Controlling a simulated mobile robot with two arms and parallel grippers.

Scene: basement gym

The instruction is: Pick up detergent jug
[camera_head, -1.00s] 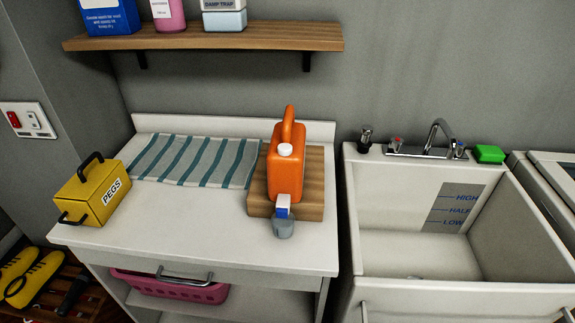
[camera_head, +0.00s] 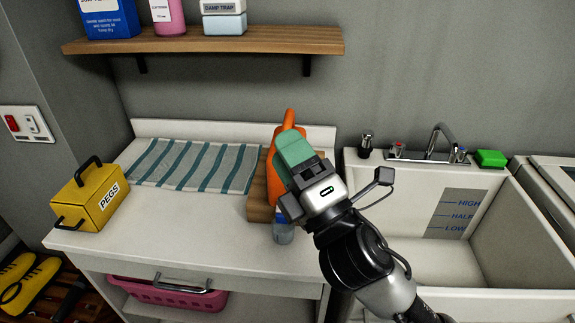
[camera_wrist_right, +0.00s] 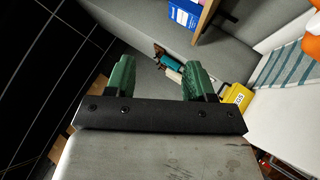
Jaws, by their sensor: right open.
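The orange detergent jug (camera_head: 272,165) stands on a wooden block (camera_head: 256,205) at the right part of the white counter. My right gripper (camera_head: 292,148) has green fingers and covers much of the jug in the head view. In the right wrist view the gripper (camera_wrist_right: 160,78) is open, with nothing between its fingers. An orange part of the jug (camera_wrist_right: 313,46) shows there at the right edge, outside the fingers. I cannot tell how far apart the gripper and jug are in depth. A small clear cup (camera_head: 283,234) sits in front of the jug. My left gripper is not in view.
A yellow pegs box (camera_head: 91,199) and a striped towel (camera_head: 192,164) lie on the counter (camera_head: 165,215). A wooden shelf (camera_head: 210,42) with boxes is above. A sink (camera_head: 500,262) with a tap (camera_head: 436,142) is to the right. The counter's front middle is clear.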

